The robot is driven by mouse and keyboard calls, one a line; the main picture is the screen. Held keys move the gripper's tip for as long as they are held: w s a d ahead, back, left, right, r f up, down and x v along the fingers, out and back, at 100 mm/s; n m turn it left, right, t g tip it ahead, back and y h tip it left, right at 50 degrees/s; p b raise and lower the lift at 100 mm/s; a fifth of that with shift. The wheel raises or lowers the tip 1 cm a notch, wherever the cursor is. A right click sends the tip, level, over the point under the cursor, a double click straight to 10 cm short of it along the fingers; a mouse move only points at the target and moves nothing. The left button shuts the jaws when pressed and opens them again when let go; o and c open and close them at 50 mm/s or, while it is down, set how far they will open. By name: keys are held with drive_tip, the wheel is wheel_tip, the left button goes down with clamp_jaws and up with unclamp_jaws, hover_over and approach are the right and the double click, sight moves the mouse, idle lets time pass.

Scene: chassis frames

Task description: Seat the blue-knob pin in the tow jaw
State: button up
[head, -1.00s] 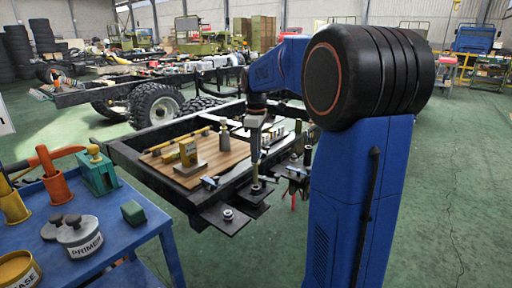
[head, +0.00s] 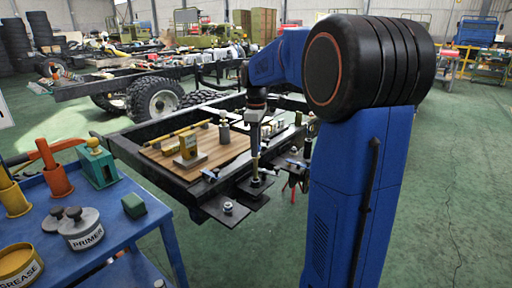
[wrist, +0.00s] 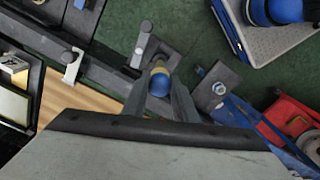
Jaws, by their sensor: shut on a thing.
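The blue-knob pin (wrist: 158,83) shows its round blue knob between my two fingers in the wrist view, with a yellowish part just beyond it. My gripper (wrist: 158,90) is shut on it. In the head view my gripper (head: 255,150) points down over the dark tow jaw (head: 262,193) at the frame's near edge. A thin pale shank hangs below the fingers and reaches close to the jaw plate. The pin looks about upright. I cannot tell whether its tip is in the hole.
A plate with a bolt (head: 228,207) lies just left of the jaw. A wooden board (head: 215,150) with yellow blocks lies on the chassis frame behind. A blue cart (head: 120,245) with cans stands at the left. Green floor at the right is clear.

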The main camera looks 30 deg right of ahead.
sight(256, 177)
drive_tip(key=shift+f, duration=4.6)
idle(2.9)
drive_tip(key=o, duration=1.1)
